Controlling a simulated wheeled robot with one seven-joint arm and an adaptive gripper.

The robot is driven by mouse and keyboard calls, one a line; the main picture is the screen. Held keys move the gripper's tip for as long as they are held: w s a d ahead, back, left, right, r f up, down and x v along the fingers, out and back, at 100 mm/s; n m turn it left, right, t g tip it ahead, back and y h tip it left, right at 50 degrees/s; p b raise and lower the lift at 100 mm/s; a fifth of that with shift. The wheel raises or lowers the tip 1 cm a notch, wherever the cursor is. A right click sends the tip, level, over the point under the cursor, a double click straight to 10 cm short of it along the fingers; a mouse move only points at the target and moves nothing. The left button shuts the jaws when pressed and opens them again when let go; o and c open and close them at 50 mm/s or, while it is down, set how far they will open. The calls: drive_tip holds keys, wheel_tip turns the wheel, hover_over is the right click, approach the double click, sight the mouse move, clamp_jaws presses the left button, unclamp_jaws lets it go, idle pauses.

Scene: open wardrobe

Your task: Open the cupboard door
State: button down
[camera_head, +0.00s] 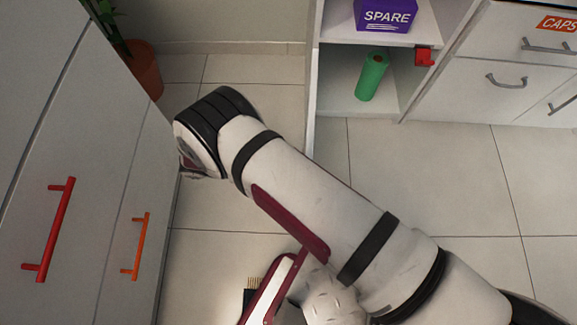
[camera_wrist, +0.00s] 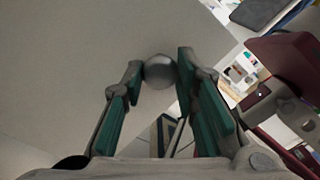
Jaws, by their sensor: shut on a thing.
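In the wrist view, my gripper (camera_wrist: 160,68) has its two fingers closed on either side of a round, silvery knob (camera_wrist: 160,76). The knob sits against a plain pale grey panel (camera_wrist: 75,60), which looks like the cupboard door. The panel fills the upper left of that view, and its edge slants down on the right. In the head view my arm crosses the middle of the picture. My gripper, the knob and this panel cannot be made out there.
Left in the head view stands a grey cabinet with a red handle (camera_head: 52,230) and an orange handle (camera_head: 137,246). A potted plant (camera_head: 143,68) is behind it. Right are an open shelf with a purple box (camera_head: 386,14) and green cylinder (camera_head: 371,76), and drawers (camera_head: 495,92).

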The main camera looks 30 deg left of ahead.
drive_tip(key=c, duration=1.2)
unclamp_jaws()
drive_tip(key=shift+c, duration=0.2)
wheel_tip(320, 180, up, 10)
